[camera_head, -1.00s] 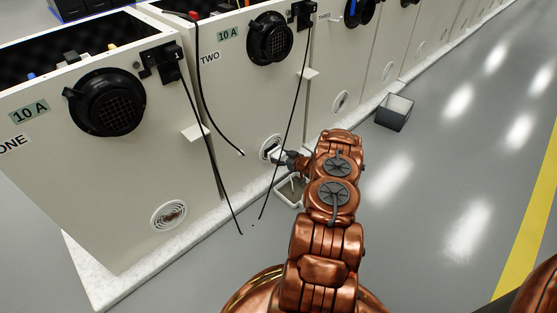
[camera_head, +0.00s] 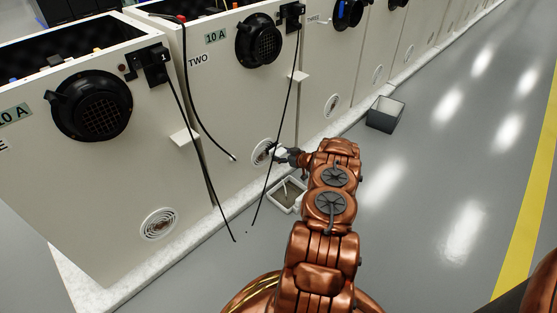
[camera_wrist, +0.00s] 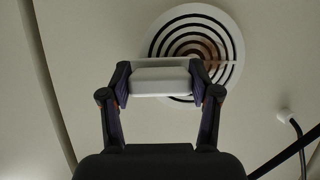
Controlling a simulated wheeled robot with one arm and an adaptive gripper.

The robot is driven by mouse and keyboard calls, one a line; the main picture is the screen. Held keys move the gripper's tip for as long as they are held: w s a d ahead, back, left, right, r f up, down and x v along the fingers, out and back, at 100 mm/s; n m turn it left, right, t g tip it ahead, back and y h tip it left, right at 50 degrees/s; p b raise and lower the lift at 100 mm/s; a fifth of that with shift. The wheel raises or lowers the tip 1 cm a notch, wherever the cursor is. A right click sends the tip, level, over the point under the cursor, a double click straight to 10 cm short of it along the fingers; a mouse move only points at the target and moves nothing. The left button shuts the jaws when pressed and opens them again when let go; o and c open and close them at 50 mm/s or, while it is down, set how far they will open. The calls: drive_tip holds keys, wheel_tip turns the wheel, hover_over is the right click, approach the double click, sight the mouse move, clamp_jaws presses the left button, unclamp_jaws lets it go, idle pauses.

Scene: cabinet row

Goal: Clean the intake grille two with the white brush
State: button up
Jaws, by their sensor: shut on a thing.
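Intake grille two (camera_head: 263,152) is a white round vent low on the cabinet marked TWO. In the wrist view, grille two (camera_wrist: 185,30) shows white rings with dark slots and a brownish patch right of centre; I cannot tell whether that is dirt or a reflection. My gripper (camera_wrist: 160,82) is shut on the white brush (camera_wrist: 160,76), a pale block held across both fingertips. The brush overlaps the grille's lower left edge in that view; contact cannot be told. In the head view my gripper (camera_head: 285,155) is just right of the grille, and its bristles are hidden.
A white-rimmed tray (camera_head: 286,207) lies on the floor below my gripper. A dark open bin (camera_head: 385,115) stands farther right. Black cables (camera_head: 263,190) hang before cabinet two, one near the grille. Grille one (camera_head: 158,224) is at left. The grey floor to the right is clear.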

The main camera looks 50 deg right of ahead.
drive_tip(key=shift+d, duration=0.45)
drive_tip(key=shift+w+a, duration=0.1)
drive_tip(key=shift+w+a+r+p, duration=0.1)
drive_tip(key=shift+w+a+p, duration=0.05)
drive_tip(key=shift+a+p, duration=0.7)
drive_tip(key=shift+w+a+p, duration=0.15)
drive_tip(key=shift+a+p, duration=0.3)
drive_tip(key=shift+a, duration=0.55)
drive_tip(key=c, duration=0.3)
drive_tip(key=a+p, duration=0.2)
drive_tip(key=a, duration=0.1)
drive_tip(key=a+p, duration=0.3)
drive_tip(key=shift+s+a, duration=0.2)
drive_tip(key=shift+a, duration=0.2)
